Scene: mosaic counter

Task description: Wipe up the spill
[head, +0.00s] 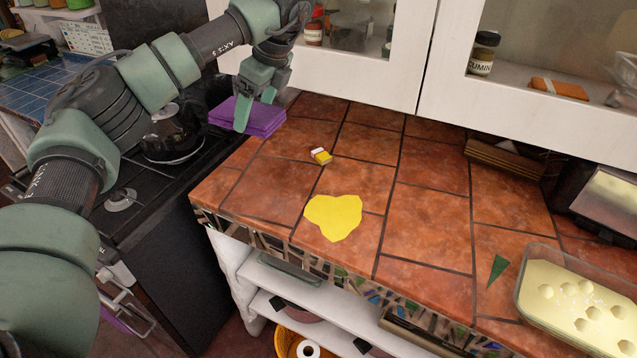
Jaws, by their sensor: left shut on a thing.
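A flat yellow spill (333,216) lies on the terracotta tile counter near its front edge. A folded purple cloth (262,118) is at the counter's far left end, beside the stove. My left gripper (247,112) is at the cloth, its fingers pointing down, and is shut on it. The cloth is to the left of and behind the spill, apart from it. Whether the cloth still touches the counter is hard to tell. My right gripper is not in view.
A glass dish (577,300) with pale yellow contents and a green triangular piece (497,269) are at the right. White cabinets (385,50) hang over the back. The black stove (150,190) adjoins at the left.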

